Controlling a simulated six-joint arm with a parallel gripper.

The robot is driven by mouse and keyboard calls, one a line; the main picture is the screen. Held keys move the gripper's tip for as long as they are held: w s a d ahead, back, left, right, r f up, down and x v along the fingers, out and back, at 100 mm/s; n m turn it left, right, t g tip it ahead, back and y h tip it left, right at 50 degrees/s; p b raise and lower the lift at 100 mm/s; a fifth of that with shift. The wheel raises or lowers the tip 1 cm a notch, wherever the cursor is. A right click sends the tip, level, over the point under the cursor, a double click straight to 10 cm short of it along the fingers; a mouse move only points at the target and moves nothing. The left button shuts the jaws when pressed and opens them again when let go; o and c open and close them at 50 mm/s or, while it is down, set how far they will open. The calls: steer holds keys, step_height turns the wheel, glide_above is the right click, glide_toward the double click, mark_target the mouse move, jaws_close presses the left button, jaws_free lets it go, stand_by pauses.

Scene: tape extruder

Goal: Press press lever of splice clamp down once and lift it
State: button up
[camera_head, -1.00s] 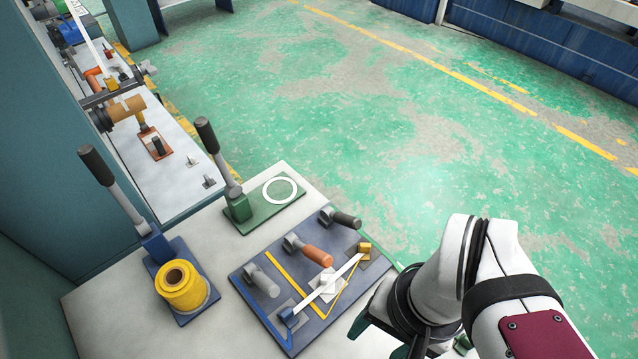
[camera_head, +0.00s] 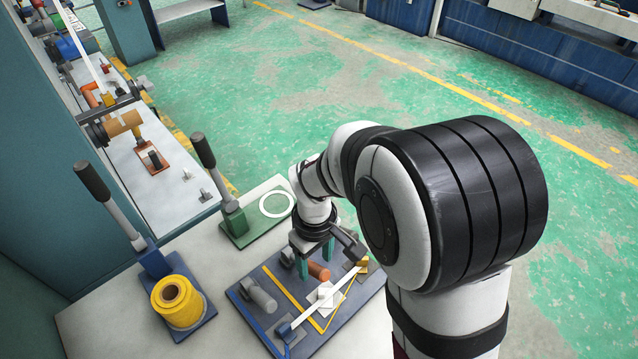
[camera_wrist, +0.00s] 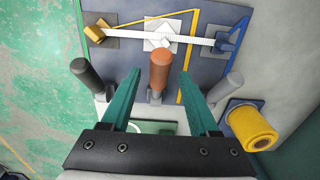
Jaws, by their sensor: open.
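The splice clamp's blue board (camera_head: 245,292) lies on the bench. It bears an orange-handled lever (camera_head: 318,271) in the middle, a light grey lever (camera_head: 262,298) and a dark-handled lever, clearer in the wrist view (camera_wrist: 86,73). The pictures do not label which is the press lever. My gripper (camera_head: 315,262) is over the board, pointing down, open and empty. In the wrist view its green fingers (camera_wrist: 160,75) stand on either side of the orange lever (camera_wrist: 160,62); contact cannot be told. A white strip (camera_wrist: 193,41) crosses the white middle pad beyond the handle.
A green-based lever tool (camera_head: 234,217) with a white ring (camera_head: 277,203) stands behind the board. A blue-based lever tool (camera_head: 153,262) and a yellow tape roll (camera_head: 178,303) stand at left. The light grey bench top (camera_head: 90,325) is bare at front left.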

steer(key=shift+f, duration=1.25)
jaws_close()
stand_by(0.4)
